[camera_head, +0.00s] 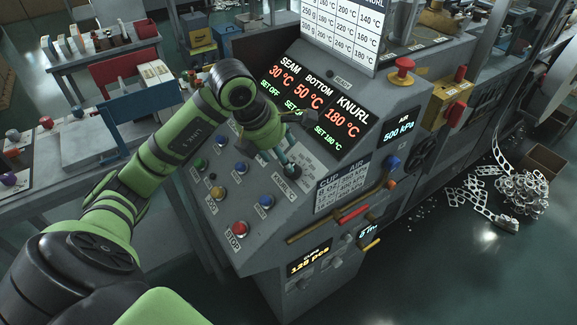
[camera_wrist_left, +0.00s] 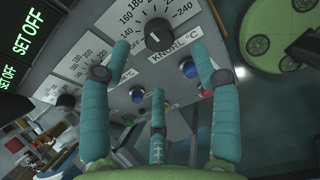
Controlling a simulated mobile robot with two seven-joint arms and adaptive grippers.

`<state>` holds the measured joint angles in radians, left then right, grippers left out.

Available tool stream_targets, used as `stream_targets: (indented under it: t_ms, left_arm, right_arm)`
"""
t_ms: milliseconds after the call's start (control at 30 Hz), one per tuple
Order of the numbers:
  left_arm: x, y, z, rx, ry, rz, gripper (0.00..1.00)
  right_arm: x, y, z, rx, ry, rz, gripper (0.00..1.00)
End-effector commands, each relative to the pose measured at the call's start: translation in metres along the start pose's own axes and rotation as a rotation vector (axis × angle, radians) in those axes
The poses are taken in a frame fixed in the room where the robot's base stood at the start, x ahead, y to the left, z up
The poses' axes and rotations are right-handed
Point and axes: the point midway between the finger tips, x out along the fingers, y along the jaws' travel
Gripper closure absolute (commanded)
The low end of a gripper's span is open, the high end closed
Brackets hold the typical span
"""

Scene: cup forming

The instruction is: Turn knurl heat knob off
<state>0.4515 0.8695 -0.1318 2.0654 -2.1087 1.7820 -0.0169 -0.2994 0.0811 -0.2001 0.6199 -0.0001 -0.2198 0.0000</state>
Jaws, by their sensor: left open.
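The knurl heat knob (camera_wrist_left: 159,34) is a dark round knob on a white dial marked in °C, above the "KNURL °C" label in the left wrist view. In the head view the knob (camera_head: 292,170) is partly hidden by my fingers. My left gripper (camera_head: 285,161) reaches down to the sloped panel at this knob. Its teal fingers (camera_wrist_left: 159,60) are spread open, two on either side of the knob and one below. I cannot tell whether they touch it. The display (camera_head: 341,117) reads KNURL 180 °C, SET 180 °C. My right gripper is not in view.
Two more dials (camera_wrist_left: 98,72) sit beside the knurl dial. Blue buttons (camera_head: 265,201) and a red STOP button (camera_head: 240,228) are lower on the panel. A red mushroom button (camera_head: 402,68) stands at the upper right. Scrap strips (camera_head: 480,195) lie on the floor at right.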

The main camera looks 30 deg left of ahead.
Motion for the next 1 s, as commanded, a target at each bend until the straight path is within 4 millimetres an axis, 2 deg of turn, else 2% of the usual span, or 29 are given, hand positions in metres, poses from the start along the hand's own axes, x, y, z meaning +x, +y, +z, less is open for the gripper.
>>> stream_targets:
  t_ms: [133,500,867,900,1000]
  left_arm:
    - [0.011,0.002,-0.003,-0.004,0.019,0.005,0.38]
    - [0.062,0.002,-0.003,-0.004,0.014,0.004,0.38]
    - [0.070,0.002,-0.004,0.000,0.013,0.007,0.38]
    - [0.070,0.002,-0.004,-0.001,0.013,0.007,0.54]
    - [0.070,0.002,-0.004,-0.001,0.013,0.006,0.93]
  right_arm:
    - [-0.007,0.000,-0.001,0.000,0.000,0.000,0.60]
    - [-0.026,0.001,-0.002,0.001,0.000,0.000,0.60]
    - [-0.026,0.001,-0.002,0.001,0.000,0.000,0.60]
    - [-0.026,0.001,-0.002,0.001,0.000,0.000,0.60]
    - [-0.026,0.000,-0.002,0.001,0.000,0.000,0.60]
